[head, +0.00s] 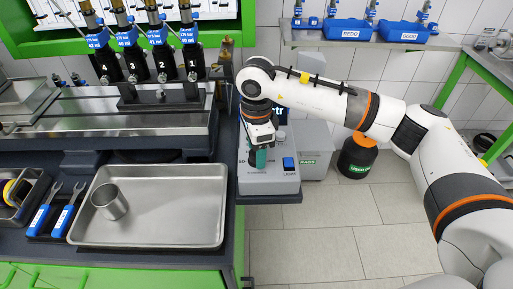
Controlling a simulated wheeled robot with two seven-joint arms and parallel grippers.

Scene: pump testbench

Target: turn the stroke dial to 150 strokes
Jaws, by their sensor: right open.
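My right arm reaches in from the right. My right gripper (259,150) points down over the front of a grey tester box (268,183) at the right end of the bench. It is open. A dark green piece shows at its tips, and I cannot tell whether it is part of the fingers or of the box. I cannot make out the stroke dial or its scale; the gripper covers that part of the box. A blue switch (288,163) above the label LIGHT sits just right of the gripper. My left gripper is not in view.
A steel tray (180,207) with a metal cup (110,202) lies on the bench at left, beside blue-handled wrenches (55,207). Numbered injectors (160,55) stand behind. Blue bins (348,31) sit on a back shelf.

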